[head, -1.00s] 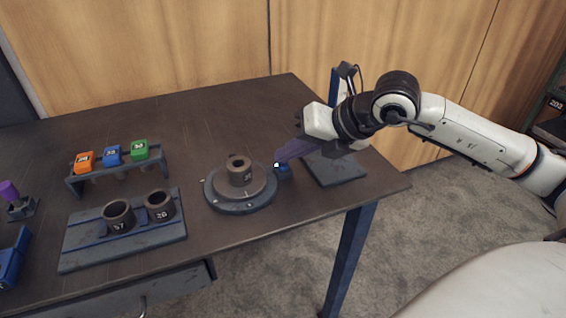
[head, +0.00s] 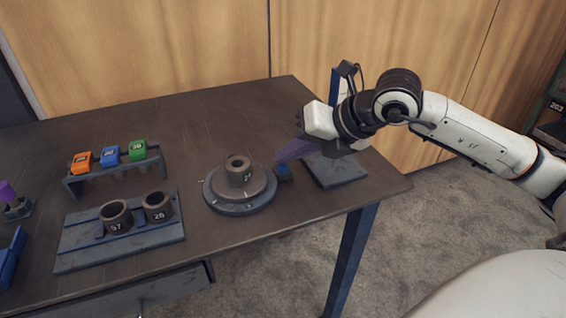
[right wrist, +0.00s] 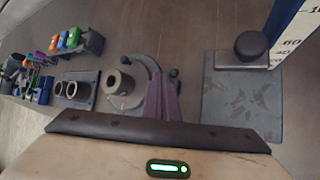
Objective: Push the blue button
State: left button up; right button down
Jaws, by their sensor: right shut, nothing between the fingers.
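In the right wrist view, the shut purple fingers (right wrist: 163,95) point to the area beside the flange, and the button cannot be made out clearly. My left gripper is not in view.
A grey plate with an upright post (head: 337,170) is to the right. A tray with two rings (head: 120,245) and a rack of orange, blue and green blocks (head: 110,155) are at left.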

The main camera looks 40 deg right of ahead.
jog(key=shift+r, duration=0.1)
jog(key=shift+r+p, duration=0.5)
jog(key=shift+r, duration=0.15)
notch_tip(320, 180, up, 5)
jog(key=p, duration=0.3)
jog(key=shift+f, duration=0.2)
